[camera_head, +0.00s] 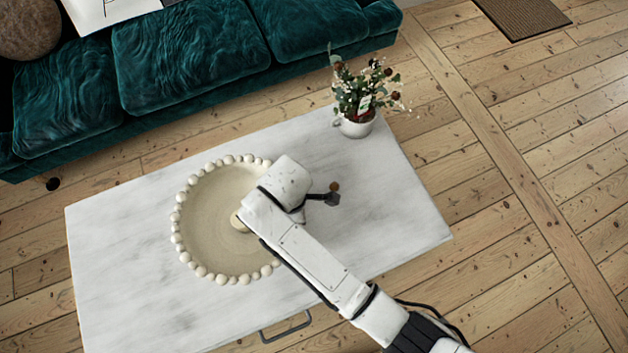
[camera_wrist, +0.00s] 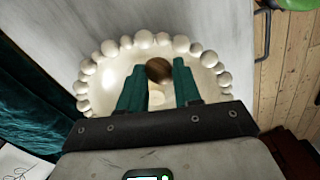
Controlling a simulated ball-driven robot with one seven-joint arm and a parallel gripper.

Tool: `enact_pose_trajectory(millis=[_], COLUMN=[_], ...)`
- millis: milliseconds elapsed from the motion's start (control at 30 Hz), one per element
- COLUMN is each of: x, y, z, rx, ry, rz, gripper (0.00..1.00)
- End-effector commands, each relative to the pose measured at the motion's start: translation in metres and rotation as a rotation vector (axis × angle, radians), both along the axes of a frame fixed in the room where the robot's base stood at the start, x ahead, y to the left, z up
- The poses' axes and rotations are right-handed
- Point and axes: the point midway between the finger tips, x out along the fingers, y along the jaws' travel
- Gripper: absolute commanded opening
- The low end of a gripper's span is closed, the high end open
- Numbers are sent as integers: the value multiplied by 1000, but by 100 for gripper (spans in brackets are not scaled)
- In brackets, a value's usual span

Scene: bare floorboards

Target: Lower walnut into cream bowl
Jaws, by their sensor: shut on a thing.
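The cream bowl (camera_head: 205,205) is wide and shallow with a beaded rim, and stands on the white table. My arm covers its right part in the head view. In the wrist view the bowl (camera_wrist: 109,48) lies behind the walnut, which shows against its interior near the far rim. The height between them is hard to judge.
The pale marble-like table (camera_head: 110,240) has clear room left and right of the bowl. A potted plant with flowers (camera_head: 358,100) stands at its back right corner. A dark green sofa (camera_head: 185,55) is behind the table. A handle (camera_head: 286,328) sticks out at the front.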

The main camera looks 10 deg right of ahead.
Motion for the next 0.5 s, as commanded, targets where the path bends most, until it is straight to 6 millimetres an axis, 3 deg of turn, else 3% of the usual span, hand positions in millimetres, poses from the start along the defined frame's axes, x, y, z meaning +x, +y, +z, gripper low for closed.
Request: enact_pose_trajectory(millis=[500], x=[47], y=[77], z=[-15], rx=[0], ry=[-1], rz=[1], gripper=[5])
